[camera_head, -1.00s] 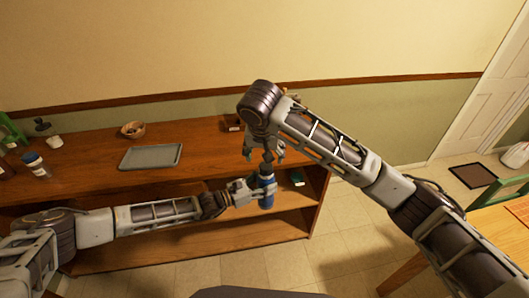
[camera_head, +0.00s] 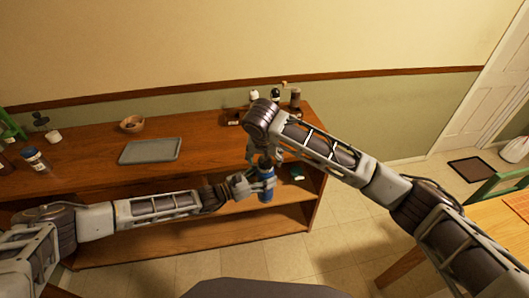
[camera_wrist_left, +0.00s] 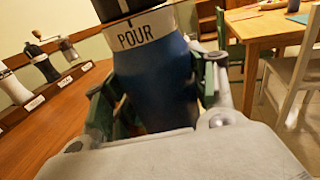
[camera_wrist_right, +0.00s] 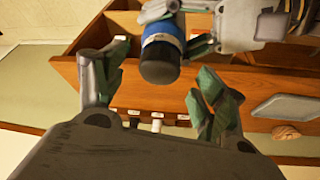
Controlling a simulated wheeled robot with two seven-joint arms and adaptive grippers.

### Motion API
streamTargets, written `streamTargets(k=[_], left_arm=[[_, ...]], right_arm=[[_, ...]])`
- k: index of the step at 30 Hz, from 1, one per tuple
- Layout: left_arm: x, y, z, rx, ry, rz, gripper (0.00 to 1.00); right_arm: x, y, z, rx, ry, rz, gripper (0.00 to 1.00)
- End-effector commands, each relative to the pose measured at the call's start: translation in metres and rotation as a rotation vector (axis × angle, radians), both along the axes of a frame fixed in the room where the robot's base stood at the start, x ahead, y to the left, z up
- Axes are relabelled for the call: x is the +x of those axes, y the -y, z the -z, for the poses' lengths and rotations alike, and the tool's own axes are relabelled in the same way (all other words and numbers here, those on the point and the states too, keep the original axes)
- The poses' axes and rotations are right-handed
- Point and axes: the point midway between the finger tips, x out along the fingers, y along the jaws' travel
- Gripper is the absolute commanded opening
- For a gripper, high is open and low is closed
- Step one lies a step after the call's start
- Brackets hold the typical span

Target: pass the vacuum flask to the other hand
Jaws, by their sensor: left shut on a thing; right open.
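The vacuum flask (camera_head: 267,190) is blue with a dark top, held in front of the wooden shelf unit. My left gripper (camera_head: 255,184) is shut around its body. In the left wrist view the flask (camera_wrist_left: 155,75) stands upright between the fingers, with a white band reading "POUR". My right gripper (camera_head: 265,158) is just above the flask, pointing down. In the right wrist view my right gripper (camera_wrist_right: 152,92) is open and empty. There the flask's dark top (camera_wrist_right: 160,62) lies near the gap between its fingers, with no clear contact.
A wooden table (camera_head: 500,225) is at right. Open floor (camera_head: 340,235) lies between.

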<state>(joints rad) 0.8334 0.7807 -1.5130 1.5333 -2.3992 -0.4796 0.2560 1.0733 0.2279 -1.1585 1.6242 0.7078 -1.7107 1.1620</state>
Motion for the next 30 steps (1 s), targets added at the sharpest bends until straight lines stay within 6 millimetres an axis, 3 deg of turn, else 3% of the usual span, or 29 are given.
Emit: streamTargets(k=[10, 23, 30], left_arm=[[0.000, 0.000, -0.002, -0.002, 0.002, 0.000, 0.17], [0.000, 0.000, -0.002, -0.002, 0.002, 0.000, 0.17], [0.000, 0.000, -0.002, -0.002, 0.002, 0.000, 0.17]], right_arm=[[0.013, 0.001, 0.032, -0.001, 0.000, 0.000, 0.71], [0.016, 0.001, 0.038, -0.001, 0.000, 0.000, 0.71], [0.016, 0.001, 0.037, 0.000, 0.000, 0.000, 0.44]])
